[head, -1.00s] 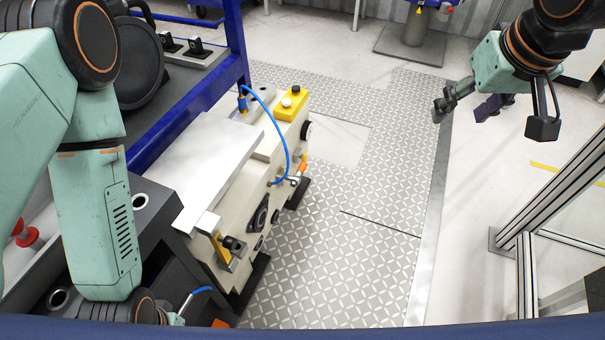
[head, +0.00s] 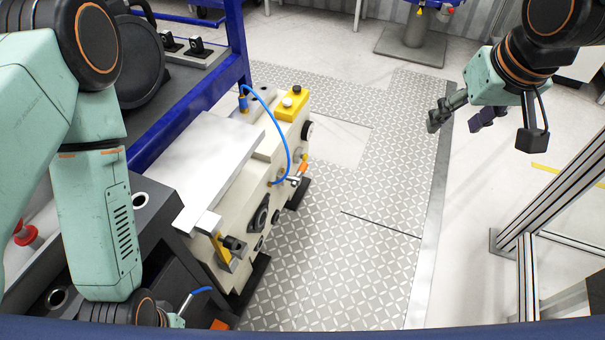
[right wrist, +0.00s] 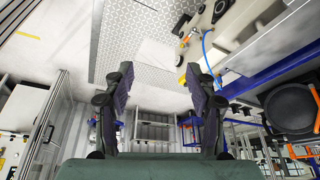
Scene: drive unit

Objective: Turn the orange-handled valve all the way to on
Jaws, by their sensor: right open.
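The orange-handled valve (head: 303,169) is on the side of the cream drive unit (head: 262,196), by the lower end of a blue hose. It looks small here, and its exact handle angle is hard to read. In the right wrist view the orange handle (right wrist: 183,42) shows near the top, beyond the fingertips. My right gripper (head: 455,120) is open and empty, in the air well to the right of the unit; its two spread fingers also show in the right wrist view (right wrist: 160,78). My left arm comes in at the left, but its gripper is not visible.
The blue hose (head: 286,135) arcs over the unit's side. A yellow button box (head: 292,104) sits on top of the unit. A blue-framed bench (head: 190,100) stands behind at the left. A metal frame (head: 565,195) stands at the right. Patterned floor plates (head: 350,250) between are clear.

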